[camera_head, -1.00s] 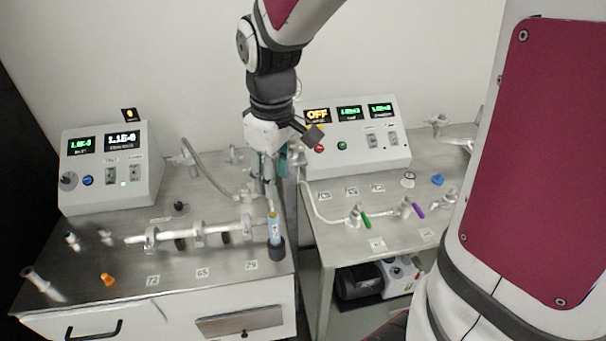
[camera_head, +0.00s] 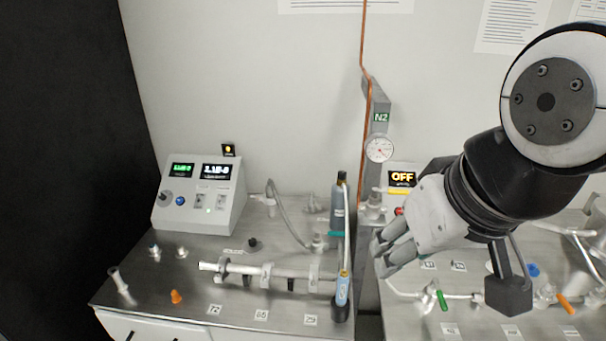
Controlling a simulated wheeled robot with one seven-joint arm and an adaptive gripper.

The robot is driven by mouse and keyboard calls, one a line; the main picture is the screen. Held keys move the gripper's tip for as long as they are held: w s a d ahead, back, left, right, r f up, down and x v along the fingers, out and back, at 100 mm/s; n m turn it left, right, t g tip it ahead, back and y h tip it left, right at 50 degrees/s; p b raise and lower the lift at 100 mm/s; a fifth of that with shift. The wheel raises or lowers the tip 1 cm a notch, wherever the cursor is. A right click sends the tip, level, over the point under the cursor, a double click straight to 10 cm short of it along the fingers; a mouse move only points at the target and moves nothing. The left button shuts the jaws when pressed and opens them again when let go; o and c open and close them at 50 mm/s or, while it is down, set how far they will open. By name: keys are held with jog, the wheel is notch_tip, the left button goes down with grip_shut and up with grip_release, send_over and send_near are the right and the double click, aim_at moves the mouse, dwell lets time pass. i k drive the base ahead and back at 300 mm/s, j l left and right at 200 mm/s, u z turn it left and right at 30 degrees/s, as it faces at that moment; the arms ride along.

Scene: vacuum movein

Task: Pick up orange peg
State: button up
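The orange peg (camera_head: 176,297) is a small piece on the steel top of the left bench, near its front edge. My gripper (camera_head: 382,255) is in the air at the right of the picture, well to the right of the peg and away from it. Its grey fingers point left and down. They overlap in this view, so I cannot tell whether they are open or shut. No held thing shows at the fingers.
A glass tube (camera_head: 120,285) stands left of the peg. A control box (camera_head: 200,195) stands behind. An orange handle (camera_head: 566,304) is on the right bench.

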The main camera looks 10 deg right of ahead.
aim_at(176, 297)
jog(key=j+u, duration=0.2)
jog(key=u, duration=0.7)
jog(key=k, duration=0.65)
